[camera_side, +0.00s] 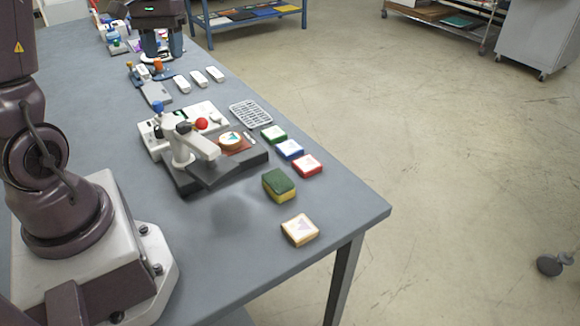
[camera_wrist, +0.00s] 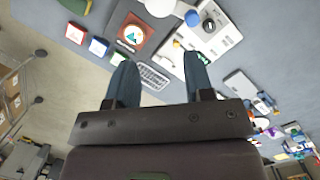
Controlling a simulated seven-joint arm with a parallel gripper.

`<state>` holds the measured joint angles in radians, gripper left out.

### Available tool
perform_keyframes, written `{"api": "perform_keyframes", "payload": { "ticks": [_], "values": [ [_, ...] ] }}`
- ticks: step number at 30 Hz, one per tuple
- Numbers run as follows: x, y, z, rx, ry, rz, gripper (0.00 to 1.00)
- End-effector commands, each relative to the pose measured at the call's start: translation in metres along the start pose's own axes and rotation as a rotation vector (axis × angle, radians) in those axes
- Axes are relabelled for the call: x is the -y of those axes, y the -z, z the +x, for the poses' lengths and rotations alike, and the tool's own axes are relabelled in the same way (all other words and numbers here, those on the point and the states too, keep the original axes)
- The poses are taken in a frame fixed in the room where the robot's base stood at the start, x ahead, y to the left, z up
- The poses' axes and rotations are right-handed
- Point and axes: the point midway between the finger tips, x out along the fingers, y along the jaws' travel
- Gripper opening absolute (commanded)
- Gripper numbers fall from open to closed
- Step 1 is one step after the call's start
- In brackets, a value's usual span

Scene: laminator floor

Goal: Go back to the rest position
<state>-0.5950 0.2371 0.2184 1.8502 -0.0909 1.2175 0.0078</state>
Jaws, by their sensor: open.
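My gripper shows in the wrist view (camera_wrist: 160,82) with its two dark blue fingers spread apart and nothing between them. The white laminator-like machine (camera_side: 162,143) sits mid-table with a red ball knob and a dark base.
Green (camera_side: 273,134), blue (camera_side: 290,150) and red (camera_side: 307,166) blocks line the table's right side beside a grey grid tray (camera_side: 250,114). A green-yellow sponge (camera_side: 279,186) and a tan square block (camera_side: 300,231) lie nearer the corner. Several white pieces (camera_side: 198,78) sit farther back.

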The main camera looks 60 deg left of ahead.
Motion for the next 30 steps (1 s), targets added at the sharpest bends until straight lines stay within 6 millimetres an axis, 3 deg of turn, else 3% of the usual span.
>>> {"api": "perform_keyframes", "payload": {
  "ticks": [3, 9, 15, 18, 24, 30],
  "values": [
    [-0.038, -0.039, -0.011, -0.114, -0.006, 0.151, 0.48],
    [-0.087, -0.112, -0.019, -0.309, -0.026, 0.424, 0.48],
    [-0.11, -0.178, -0.018, -0.48, -0.059, 0.675, 0.48],
    [-0.114, -0.201, -0.019, -0.533, -0.077, 0.763, 0.48],
    [-0.121, -0.22, -0.03, -0.602, -0.116, 0.848, 0.48],
    [-0.122, -0.221, -0.029, -0.597, -0.115, 0.853, 0.48]
  ]
}}
